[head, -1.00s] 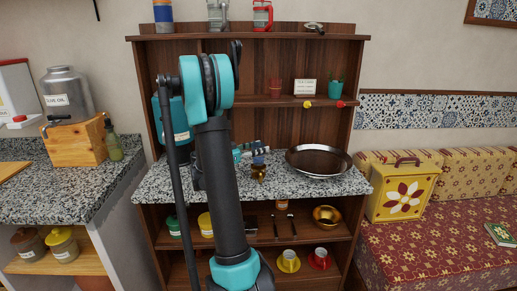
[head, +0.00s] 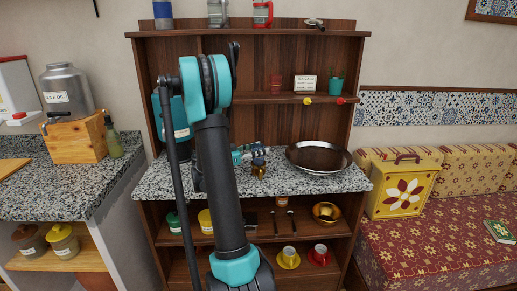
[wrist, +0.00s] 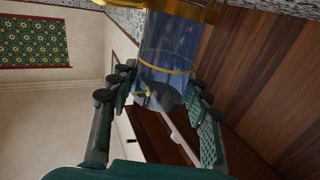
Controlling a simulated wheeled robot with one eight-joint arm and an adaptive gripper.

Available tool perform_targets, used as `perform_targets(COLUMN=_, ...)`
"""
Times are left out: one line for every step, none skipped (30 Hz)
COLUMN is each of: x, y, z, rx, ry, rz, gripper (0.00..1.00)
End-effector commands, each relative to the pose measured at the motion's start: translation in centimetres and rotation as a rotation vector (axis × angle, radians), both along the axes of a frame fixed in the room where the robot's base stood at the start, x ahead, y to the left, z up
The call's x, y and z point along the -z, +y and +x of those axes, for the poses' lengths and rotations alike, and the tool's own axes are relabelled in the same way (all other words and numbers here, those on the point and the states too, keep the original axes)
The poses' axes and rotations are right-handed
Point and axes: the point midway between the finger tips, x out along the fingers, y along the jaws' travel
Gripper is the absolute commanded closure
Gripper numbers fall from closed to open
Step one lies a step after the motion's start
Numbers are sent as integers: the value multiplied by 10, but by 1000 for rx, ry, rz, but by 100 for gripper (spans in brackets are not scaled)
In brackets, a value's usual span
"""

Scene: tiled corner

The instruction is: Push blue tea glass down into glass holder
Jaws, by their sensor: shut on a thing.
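The blue tea glass (wrist: 168,45) is see-through with a gold band and fills the upper middle of the wrist view. My gripper (wrist: 160,82) has its two fingers on either side of the glass and is shut on it. The gold glass holder (wrist: 188,8) is at the wrist view's top edge, around the far end of the glass; how deep the glass sits is cut off. In the head view, the small gold holder (head: 258,172) stands on the granite counter, with the dark blue glass (head: 258,161) at its top and my gripper (head: 250,153) beside it.
A wide dark pan (head: 318,158) sits on the granite counter (head: 290,186) just right of the holder. The wooden back panel rises behind. My arm hides the counter's left part.

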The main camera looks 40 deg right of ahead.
Motion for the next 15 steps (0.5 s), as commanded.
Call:
perform_targets(x=1, y=0, z=0, rx=0, ry=0, rz=0, gripper=82)
perform_targets(x=2, y=0, z=0, rx=0, ry=0, rz=0, gripper=82)
perform_targets(x=3, y=0, z=0, rx=0, ry=0, rz=0, gripper=82)
perform_targets(x=4, y=0, z=0, rx=0, ry=0, rz=0, gripper=82)
perform_targets(x=4, y=0, z=0, rx=0, ry=0, rz=0, gripper=82)
perform_targets(x=5, y=0, z=0, rx=0, ry=0, rz=0, gripper=82)
perform_targets(x=6, y=0, z=0, rx=0, ry=0, rz=0, gripper=82)
perform_targets(x=7, y=0, z=0, rx=0, ry=0, rz=0, gripper=82)
perform_targets(x=7, y=0, z=0, rx=0, ry=0, rz=0, gripper=82)
perform_targets(x=8, y=0, z=0, rx=0, ry=0, rz=0, gripper=82)
perform_targets(x=9, y=0, z=1, rx=0, ry=0, rz=0, gripper=82)
perform_targets(x=10, y=0, z=0, rx=0, ry=0, rz=0, gripper=82)
perform_targets(x=10, y=0, z=0, rx=0, ry=0, rz=0, gripper=82)
perform_targets(x=11, y=0, z=0, rx=0, ry=0, rz=0, gripper=82)
perform_targets(x=12, y=0, z=0, rx=0, ry=0, rz=0, gripper=82)
